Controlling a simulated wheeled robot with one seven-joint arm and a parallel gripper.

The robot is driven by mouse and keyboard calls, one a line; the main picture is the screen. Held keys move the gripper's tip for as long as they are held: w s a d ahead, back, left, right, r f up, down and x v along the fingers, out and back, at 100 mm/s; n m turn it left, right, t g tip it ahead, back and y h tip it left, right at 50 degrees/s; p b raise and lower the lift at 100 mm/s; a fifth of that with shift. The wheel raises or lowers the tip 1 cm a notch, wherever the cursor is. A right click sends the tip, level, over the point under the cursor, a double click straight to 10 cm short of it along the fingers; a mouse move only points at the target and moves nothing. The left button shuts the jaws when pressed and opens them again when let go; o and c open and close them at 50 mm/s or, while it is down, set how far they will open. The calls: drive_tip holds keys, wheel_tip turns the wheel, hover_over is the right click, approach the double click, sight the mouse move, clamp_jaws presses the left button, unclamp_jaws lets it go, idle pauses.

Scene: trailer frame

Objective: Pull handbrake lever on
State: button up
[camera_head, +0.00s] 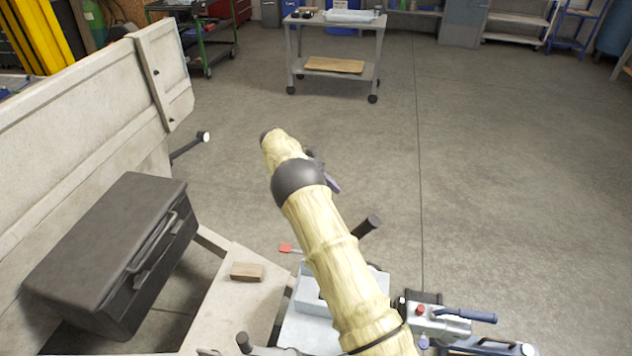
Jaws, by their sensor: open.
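A dark upright grip (368,226) sticks up just right of my arm, above the pale trailer frame; it looks like the end of the handbrake lever, but its lower part is hidden by my arm. My pale-sleeved arm reaches up from the bottom through the middle. A small dark and purple part that looks like my gripper (328,178) shows beside the dark joint, mostly hidden behind the arm. It is open, and nothing shows in it. It appears above and left of the dark grip, apart from it in the picture.
A coupling with a blue handle (467,315) lies at bottom right. A black toolbox (118,250) and tilted pale trailer panel (85,105) stand at left. A wood block (247,272) lies on the frame. A grey cart (335,55) stands behind. The floor at right is clear.

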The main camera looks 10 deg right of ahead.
drive_tip(key=shift+v, duration=2.35)
drive_tip(key=shift+p, duration=0.3)
